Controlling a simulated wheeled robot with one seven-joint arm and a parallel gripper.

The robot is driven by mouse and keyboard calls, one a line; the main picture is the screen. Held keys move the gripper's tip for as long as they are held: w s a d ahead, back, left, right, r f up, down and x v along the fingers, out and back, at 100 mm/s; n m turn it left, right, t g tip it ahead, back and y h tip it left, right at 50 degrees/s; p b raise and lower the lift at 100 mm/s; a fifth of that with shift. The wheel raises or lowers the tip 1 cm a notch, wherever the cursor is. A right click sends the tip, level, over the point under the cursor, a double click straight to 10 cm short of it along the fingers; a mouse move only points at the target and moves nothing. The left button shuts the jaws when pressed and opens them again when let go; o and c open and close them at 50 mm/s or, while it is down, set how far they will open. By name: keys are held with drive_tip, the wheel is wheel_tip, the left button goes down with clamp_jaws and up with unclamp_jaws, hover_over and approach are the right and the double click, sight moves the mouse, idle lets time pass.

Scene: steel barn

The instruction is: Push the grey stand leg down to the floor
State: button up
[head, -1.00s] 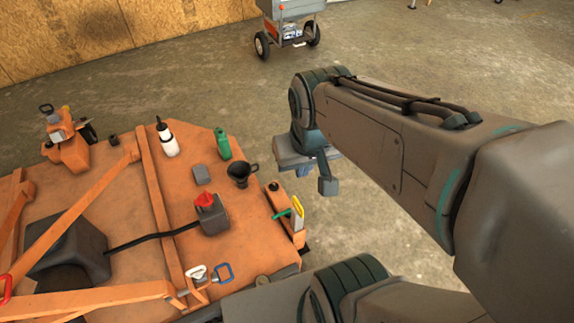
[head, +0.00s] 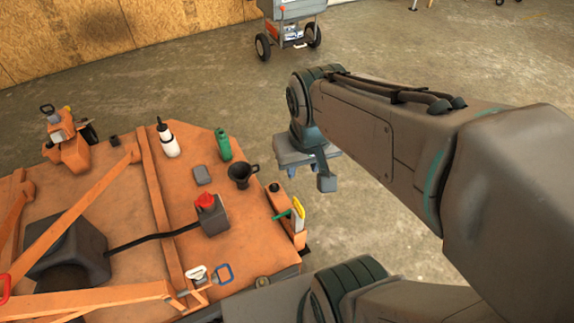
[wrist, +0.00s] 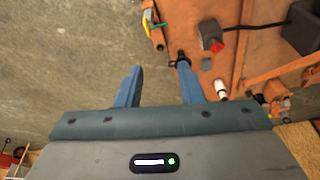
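An orange upright housing (head: 289,218) stands at the right edge of the orange machine (head: 180,235). It has a dark round cap on top, a green pin and a yellow tag at its side. I cannot clearly make out a grey leg on it; its lower part is hidden in the head view. The housing also shows at the top of the wrist view (wrist: 155,32). My gripper (wrist: 160,64) is open and empty, its two blue fingers wide apart. It hangs over the concrete floor, beyond the housing and apart from it. In the head view, my wrist mostly hides the fingers.
On the machine's deck stand a black funnel (head: 242,173), a green bottle (head: 223,145), a white bottle (head: 167,140) and a grey box with a red cap (head: 211,214). A wheeled grey cart (head: 290,20) stands far back. The concrete floor (head: 215,92) between is clear.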

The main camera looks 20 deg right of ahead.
drive_tip(key=w+d+f+n+g+h+b, duration=0.1)
drive_tip(key=w+d+f+b, duration=0.1)
drive_tip(key=w+f+b, duration=0.35)
drive_tip(key=w+d+f+g+h+b, duration=0.1)
drive_tip(key=w+f+b, duration=0.2)
drive_tip(key=w+f, duration=0.55)
drive_tip(key=n+b, duration=0.1)
drive_tip(key=b, duration=0.5)
approach(299, 204)
drive_tip(key=b+x, duration=0.3)
drive_tip(key=x, duration=0.5)
